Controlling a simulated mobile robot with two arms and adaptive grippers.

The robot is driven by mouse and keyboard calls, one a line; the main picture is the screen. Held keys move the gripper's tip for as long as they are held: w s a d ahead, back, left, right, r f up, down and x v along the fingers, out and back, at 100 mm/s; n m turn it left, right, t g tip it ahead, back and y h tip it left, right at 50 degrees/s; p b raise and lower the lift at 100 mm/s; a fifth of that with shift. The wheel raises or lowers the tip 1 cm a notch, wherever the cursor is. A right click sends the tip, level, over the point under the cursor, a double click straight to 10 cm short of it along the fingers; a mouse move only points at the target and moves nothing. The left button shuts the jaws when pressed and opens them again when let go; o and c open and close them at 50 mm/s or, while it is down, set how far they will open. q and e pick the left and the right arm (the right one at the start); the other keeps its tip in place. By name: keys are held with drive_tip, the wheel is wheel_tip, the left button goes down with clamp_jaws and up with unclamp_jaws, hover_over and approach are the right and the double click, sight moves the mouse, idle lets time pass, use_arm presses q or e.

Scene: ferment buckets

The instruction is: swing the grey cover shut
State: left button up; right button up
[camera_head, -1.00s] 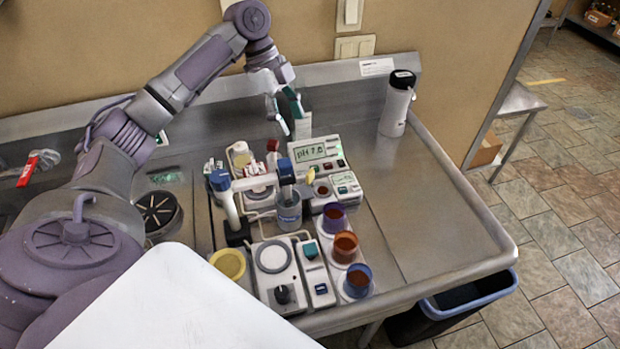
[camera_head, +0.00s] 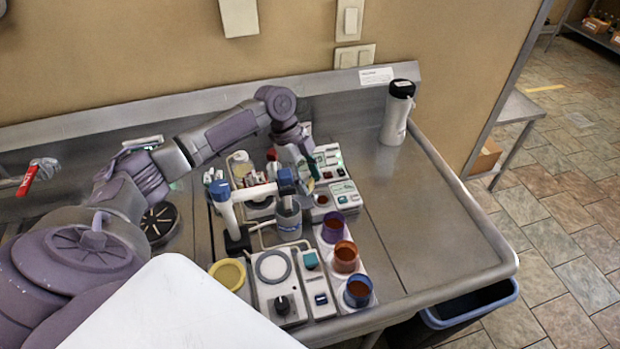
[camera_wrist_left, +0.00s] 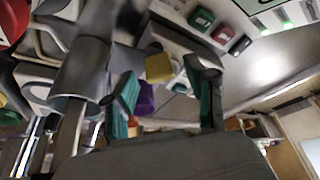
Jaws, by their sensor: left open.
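The small white meter (camera_head: 343,194) stands behind the coloured cups. In the left wrist view, a dark grey flap (camera_wrist_left: 182,42) with a yellow tab (camera_wrist_left: 158,68) shows beyond my fingers; it looks like the grey cover. I cannot tell its exact angle. In the head view my gripper and wrist hide it. My left gripper (camera_head: 308,172) is open, teal-padded fingers pointing down over the meter's left side. In the left wrist view the yellow tab lies between and beyond the fingers of this gripper (camera_wrist_left: 166,100), with no clear contact. My right gripper is not in view.
Purple (camera_head: 333,227), orange (camera_head: 346,257) and blue (camera_head: 359,288) cups stand in a row in front. A blue-capped stand (camera_head: 228,208) and a clear grey jar (camera_head: 289,222) are close on the left. A white bottle (camera_head: 396,115) stands at the back right. The right counter is bare.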

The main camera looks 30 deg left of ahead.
use_arm(q)
drive_tip(key=shift+d+f, duration=0.25)
drive_tip(key=shift+f, duration=0.4)
clamp_jaws()
